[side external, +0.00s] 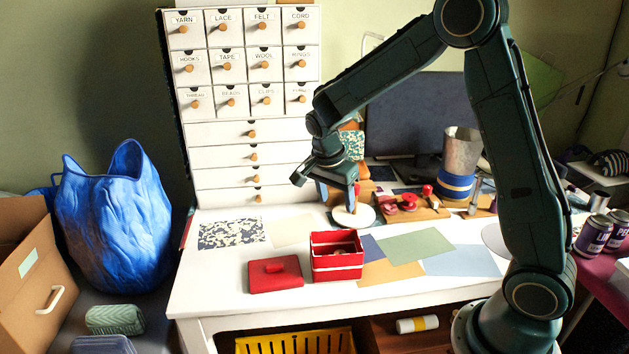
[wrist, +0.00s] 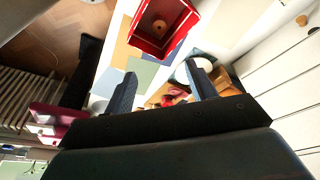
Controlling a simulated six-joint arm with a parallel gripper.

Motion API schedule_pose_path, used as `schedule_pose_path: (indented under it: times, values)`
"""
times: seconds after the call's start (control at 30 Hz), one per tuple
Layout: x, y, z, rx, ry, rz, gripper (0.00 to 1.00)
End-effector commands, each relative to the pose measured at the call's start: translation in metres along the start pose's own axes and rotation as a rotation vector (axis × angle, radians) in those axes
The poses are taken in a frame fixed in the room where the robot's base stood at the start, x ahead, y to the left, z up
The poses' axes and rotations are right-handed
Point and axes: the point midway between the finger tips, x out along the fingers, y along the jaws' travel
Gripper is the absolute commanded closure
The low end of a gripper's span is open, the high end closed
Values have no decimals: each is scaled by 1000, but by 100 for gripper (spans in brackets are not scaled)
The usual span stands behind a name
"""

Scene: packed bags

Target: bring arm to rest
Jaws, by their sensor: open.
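My gripper (side external: 328,183) hangs above the back of the white desk (side external: 225,290), in front of the drawer cabinet. Its two fingers stand apart. In the wrist view my gripper (wrist: 160,72) shows a clear gap between the fingertips, and I see nothing held. An open red box (side external: 337,268) stands on the desk, in front of and below my gripper; it also shows in the wrist view (wrist: 143,42), with a small tan round thing inside. A flat red lid with a handle (side external: 275,284) lies to the left of the box.
A white round disc (side external: 343,222) and a wooden board with red-handled stamps (side external: 405,210) lie near my gripper. The white drawer cabinet (side external: 222,162) rises behind. Coloured sheets (side external: 415,246) cover the desk's right. A blue bag (side external: 115,225) stands left of the desk.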

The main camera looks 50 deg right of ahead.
Motion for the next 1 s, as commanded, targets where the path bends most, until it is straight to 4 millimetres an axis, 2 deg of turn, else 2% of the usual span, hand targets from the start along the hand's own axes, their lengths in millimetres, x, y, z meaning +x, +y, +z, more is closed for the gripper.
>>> schedule_pose_path:
  times: [0.4,0.57,0.77,1.0]
  values:
    - [-1,0,0,-2,0,-1,44]
    - [-9,3,0,-30,-5,-15,44]
    - [-35,16,1,-139,-23,-59,44]
    - [-78,46,6,-353,-42,-147,44]
